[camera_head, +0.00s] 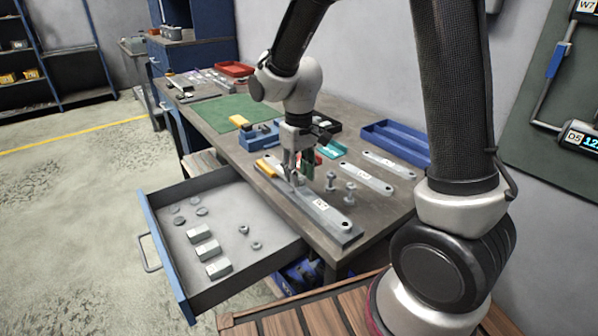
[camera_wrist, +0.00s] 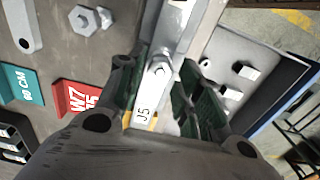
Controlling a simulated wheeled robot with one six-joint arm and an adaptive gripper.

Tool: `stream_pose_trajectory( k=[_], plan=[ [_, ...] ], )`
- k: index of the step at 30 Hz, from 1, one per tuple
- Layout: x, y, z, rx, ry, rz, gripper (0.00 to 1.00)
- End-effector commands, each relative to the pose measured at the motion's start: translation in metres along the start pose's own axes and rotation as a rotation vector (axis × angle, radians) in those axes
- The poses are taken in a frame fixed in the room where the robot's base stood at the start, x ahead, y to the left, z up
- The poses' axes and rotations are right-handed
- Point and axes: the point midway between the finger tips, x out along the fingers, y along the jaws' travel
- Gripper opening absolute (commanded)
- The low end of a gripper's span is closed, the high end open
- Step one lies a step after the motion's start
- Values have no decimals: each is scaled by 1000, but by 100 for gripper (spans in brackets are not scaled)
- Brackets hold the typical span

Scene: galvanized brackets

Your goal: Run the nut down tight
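A grey galvanized bracket (camera_head: 336,219) with a white label lies along the bench's front edge. In the wrist view the bracket (camera_wrist: 181,20) runs between my fingers, with a label reading J5 (camera_wrist: 143,112). A small metal fastener, apparently the nut (camera_wrist: 160,69), stands on the bracket between the fingers; its thread and seating cannot be made out. My gripper (camera_head: 293,174) points down over the bracket's far part. In the wrist view my gripper (camera_wrist: 157,82) has its green-padded fingers apart, with gaps beside the fastener. In the head view the fingers hide the fastener.
An open drawer (camera_head: 203,222) with blocks and small parts juts out in front. A green mat (camera_head: 229,116) lies farther back.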

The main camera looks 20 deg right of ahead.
Motion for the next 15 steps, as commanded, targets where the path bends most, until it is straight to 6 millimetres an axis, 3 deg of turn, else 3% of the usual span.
stream_pose_trajectory(
  k=[15],
  plan=[
    [0,0,0,-488,0,0,35]
  ],
)
